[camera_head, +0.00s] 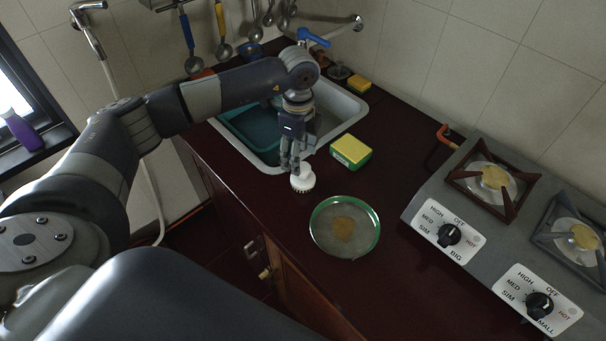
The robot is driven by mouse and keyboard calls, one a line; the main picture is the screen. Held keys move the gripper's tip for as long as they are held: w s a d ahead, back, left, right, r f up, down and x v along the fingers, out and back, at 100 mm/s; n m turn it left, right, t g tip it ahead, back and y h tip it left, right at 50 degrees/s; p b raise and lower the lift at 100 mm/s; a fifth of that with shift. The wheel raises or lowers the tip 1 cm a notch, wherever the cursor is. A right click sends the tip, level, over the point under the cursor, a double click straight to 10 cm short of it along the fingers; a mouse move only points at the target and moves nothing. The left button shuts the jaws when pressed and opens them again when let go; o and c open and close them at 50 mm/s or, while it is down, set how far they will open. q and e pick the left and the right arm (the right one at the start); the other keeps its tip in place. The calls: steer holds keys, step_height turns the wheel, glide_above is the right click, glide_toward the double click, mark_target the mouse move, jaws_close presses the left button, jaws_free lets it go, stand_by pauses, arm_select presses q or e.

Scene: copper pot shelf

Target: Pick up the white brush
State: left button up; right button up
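The white brush (303,181) is a small round brush with bristles around its lower edge. It is on or just above the dark red counter, by the sink's near right corner. My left gripper (295,167) points down right at the top of the brush, and its fingertips overlap the brush's upper part. The fingers look close together, but the view is too small to show whether they grip the brush. The brush's top is partly hidden by the fingers. My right gripper is not in view.
A green-rimmed plate (363,243) with a brown patch lies in front of the brush. A yellow and green sponge (350,152) lies to its right. The sink (345,108) is behind it, and a stove (471,222) stands at the right. Utensils hang behind the sink.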

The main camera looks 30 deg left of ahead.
mark_target(301, 166)
arm_select(q)
steer(key=shift+f, duration=0.35)
steer(key=f+p, duration=0.1)
steer(key=f, duration=0.1)
steer(key=f+p, duration=0.1)
steer(key=f, duration=0.1)
steer(key=shift+w+d+f, duration=0.1)
steer(key=shift+d+f, duration=0.05)
steer(key=shift+d, duration=0.05)
steer(key=shift+f, duration=0.2)
steer(key=c, duration=1.2)
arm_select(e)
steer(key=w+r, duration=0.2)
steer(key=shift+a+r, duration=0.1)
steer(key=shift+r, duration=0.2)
